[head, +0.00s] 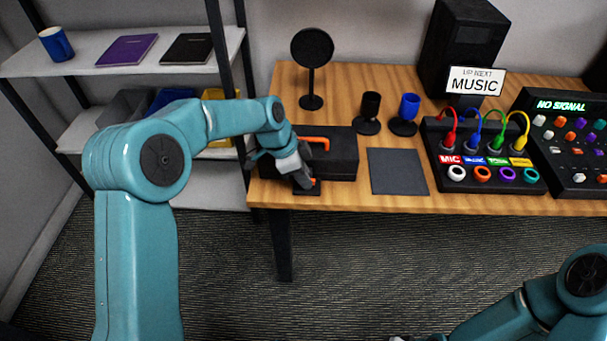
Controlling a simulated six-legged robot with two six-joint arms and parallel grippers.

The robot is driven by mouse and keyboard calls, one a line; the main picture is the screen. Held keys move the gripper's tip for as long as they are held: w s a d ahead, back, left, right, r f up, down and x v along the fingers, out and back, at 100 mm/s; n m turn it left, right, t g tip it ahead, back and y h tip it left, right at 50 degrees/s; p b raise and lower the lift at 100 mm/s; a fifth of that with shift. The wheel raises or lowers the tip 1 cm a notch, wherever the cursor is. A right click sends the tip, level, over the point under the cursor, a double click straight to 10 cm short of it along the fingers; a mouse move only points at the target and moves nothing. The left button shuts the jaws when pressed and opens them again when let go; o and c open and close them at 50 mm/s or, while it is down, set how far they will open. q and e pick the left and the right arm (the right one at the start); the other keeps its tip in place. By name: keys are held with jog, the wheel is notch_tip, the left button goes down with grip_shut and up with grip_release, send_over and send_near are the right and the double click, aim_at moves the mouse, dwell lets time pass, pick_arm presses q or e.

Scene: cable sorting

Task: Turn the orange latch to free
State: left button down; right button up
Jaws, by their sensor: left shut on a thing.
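A black case (340,154) lies at the left end of the wooden table, with an orange handle (314,139) on its top. The orange latch (313,182) shows as a small patch at the case's front, beside my fingertips; most of it is hidden by the gripper. My left gripper (304,181) reaches down at the front left of the case and is shut on the latch. The latch's exact angle cannot be told. My right arm comes in at the lower right; a small part of its gripper (401,339) shows at the bottom edge, its jaws cut off.
A dark grey mat (398,171) lies right of the case. Black (369,108) and blue (408,110) cups on stands, a round black stand (312,60) and a cable panel (484,174) are on the table (470,207). A shelf (98,73) stands left.

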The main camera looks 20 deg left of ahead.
pick_arm(q)
jog(key=shift+m, duration=0.6)
jog(key=shift+g, duration=0.3)
jog(key=c, duration=1.2)
grip_release()
jog(key=shift+r, duration=0.1)
jog(key=shift+o, duration=0.2)
